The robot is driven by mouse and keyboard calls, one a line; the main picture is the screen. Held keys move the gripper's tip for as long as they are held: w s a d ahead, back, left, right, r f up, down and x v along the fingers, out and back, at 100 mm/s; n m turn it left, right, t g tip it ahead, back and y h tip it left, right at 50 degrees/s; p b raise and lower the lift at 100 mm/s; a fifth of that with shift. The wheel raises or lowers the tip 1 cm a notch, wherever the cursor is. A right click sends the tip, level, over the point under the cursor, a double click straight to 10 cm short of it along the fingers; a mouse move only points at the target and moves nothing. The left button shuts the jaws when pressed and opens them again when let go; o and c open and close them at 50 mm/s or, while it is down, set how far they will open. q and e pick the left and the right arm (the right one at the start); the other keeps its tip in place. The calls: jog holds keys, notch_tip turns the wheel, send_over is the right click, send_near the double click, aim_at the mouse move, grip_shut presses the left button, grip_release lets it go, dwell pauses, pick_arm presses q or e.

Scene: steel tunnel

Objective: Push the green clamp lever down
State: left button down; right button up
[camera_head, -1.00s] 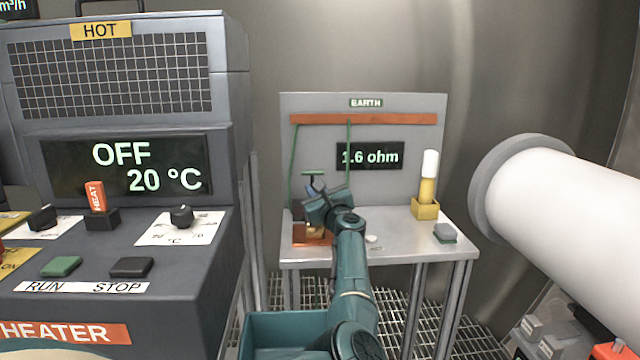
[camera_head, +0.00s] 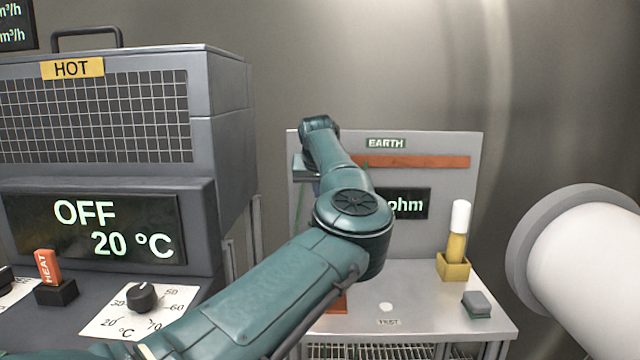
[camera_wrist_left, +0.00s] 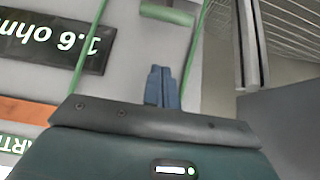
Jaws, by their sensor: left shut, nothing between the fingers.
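The green clamp lever (camera_wrist_left: 170,13) shows at the top edge of the left wrist view as a green bar on a grey part, partly cut off. In the head view my left arm hides it. My left gripper (camera_wrist_left: 163,88) is shut and empty. Its blue fingertips point toward the lever, with a gap between them in the picture. In the head view the left arm reaches up over the bench to the EARTH panel (camera_head: 450,195), and its fingers are hidden behind the wrist. My right gripper is not in view.
A copper bar (camera_head: 430,162) crosses the panel, and green wires (camera_wrist_left: 88,45) run near the fingers. A yellow holder (camera_head: 454,267) and a grey block (camera_head: 477,303) stand on the bench's right. The heater (camera_head: 95,230) is left; a white cylinder (camera_head: 590,265) is right.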

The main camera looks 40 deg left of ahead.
pick_arm(q)
notch_tip(320, 180, down, 6)
jog(key=shift+s+d+r+b, duration=0.1)
jog(key=shift+s+r+b, duration=0.05)
jog(key=shift+b, duration=0.65)
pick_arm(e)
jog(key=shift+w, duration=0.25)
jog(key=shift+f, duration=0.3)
